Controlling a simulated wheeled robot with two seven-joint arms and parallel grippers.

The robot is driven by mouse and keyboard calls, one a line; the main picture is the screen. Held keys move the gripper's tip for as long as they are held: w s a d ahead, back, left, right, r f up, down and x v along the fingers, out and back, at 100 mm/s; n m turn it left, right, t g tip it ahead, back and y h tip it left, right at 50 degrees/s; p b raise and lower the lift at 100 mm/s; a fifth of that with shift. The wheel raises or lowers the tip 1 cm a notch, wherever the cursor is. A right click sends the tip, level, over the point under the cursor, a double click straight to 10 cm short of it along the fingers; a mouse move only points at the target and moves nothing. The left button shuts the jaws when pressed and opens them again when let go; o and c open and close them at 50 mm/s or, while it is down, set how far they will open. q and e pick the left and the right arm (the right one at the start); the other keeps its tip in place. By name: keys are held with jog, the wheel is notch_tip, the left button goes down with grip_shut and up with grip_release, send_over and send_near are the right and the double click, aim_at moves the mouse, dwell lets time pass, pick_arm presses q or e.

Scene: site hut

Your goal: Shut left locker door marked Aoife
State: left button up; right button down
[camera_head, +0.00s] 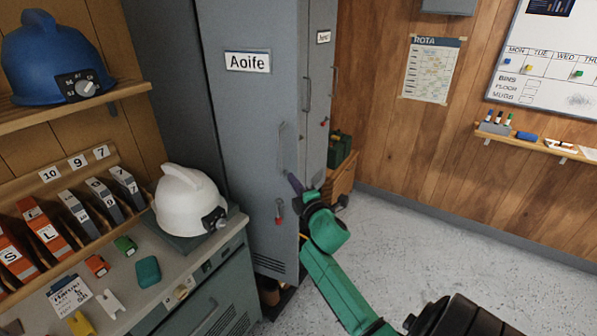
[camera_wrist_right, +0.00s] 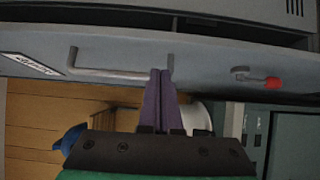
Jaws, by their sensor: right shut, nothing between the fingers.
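The grey left locker door (camera_head: 245,110) carries a white Aoife label (camera_head: 248,62). It appears ajar, with a dark gap behind it in the right wrist view, where its face (camera_wrist_right: 200,62) runs across the top. Its bar handle (camera_head: 283,150) also shows there (camera_wrist_right: 110,75). A key with a red tag (camera_head: 280,212) hangs below the handle. My right gripper (camera_head: 295,184) is shut and empty. Its purple fingertips (camera_wrist_right: 161,72) are at the door face beside the handle's lower end; I cannot tell whether they touch. My left gripper is not in view.
A second locker door (camera_head: 318,80) stands to the right. A counter with a white helmet (camera_head: 187,200) stands close on the left, below a shelf with a blue helmet (camera_head: 55,60). A wooden crate (camera_head: 343,178) is beyond the lockers. The speckled floor (camera_head: 470,240) on the right is clear.

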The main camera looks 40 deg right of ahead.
aim_at(295, 168)
jog(key=d, duration=0.1)
jog(key=w+d, duration=0.1)
jog(key=shift+d+p, duration=0.3)
jog(key=shift+p, duration=0.05)
jog(key=shift+w+d, duration=0.2)
jog(key=shift+d, duration=0.25)
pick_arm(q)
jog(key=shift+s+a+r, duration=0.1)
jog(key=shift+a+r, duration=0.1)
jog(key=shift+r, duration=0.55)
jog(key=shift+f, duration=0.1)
pick_arm(e)
jog(key=shift+a, duration=0.1)
